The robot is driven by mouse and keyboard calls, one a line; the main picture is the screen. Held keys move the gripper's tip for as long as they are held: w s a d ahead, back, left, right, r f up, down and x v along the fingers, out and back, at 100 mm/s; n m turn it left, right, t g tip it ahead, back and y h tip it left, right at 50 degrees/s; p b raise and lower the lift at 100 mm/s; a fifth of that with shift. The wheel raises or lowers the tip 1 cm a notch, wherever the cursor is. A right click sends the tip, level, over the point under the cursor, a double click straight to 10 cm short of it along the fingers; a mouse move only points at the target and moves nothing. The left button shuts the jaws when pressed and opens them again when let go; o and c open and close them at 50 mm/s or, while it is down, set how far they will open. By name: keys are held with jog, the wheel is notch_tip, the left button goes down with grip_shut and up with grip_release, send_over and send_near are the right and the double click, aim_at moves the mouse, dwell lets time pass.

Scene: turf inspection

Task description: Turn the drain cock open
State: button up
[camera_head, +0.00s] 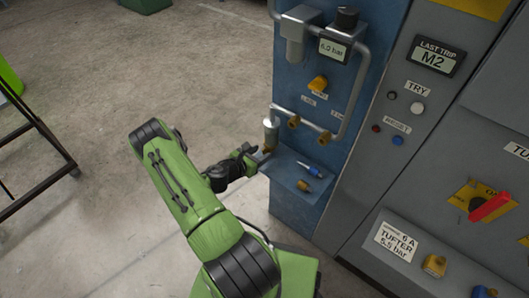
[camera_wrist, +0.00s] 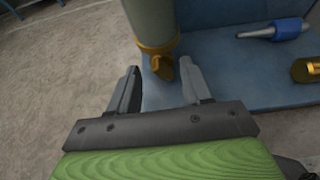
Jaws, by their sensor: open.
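The drain cock is a small brass lever (camera_wrist: 162,69) under the brass collar of a grey cylinder (camera_wrist: 151,22). In the wrist view it lies ahead of my gripper (camera_wrist: 163,85), between the two fingertips as seen and a little beyond them. The fingers are open with nothing between them; I cannot tell whether either touches the lever. In the head view the cylinder (camera_head: 271,131) hangs on the front of the blue panel, and my gripper (camera_head: 262,156) reaches it from the left. The cock is mostly hidden there by its small size.
A blue shelf (camera_head: 285,177) juts out just below the cylinder. A blue-handled tool (camera_wrist: 277,29) and a brass fitting (camera_wrist: 308,69) lie on it, right of my gripper. Grey pipes with brass fittings (camera_head: 294,122) run above.

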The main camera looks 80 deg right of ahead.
aim_at(264, 151)
jog(key=x, duration=0.3)
jog(key=shift+s+d+f, duration=0.15)
jog(key=shift+d, duration=0.05)
jog(key=shift+c, duration=0.2)
jog(key=c, duration=0.8)
jog(key=shift+m+t+b, duration=0.55)
jog(key=shift+m+t, duration=0.15)
jog(key=shift+m, duration=0.3)
jog(key=o, duration=0.8)
jog(key=shift+o, duration=0.2)
jog(key=shift+a, duration=0.1)
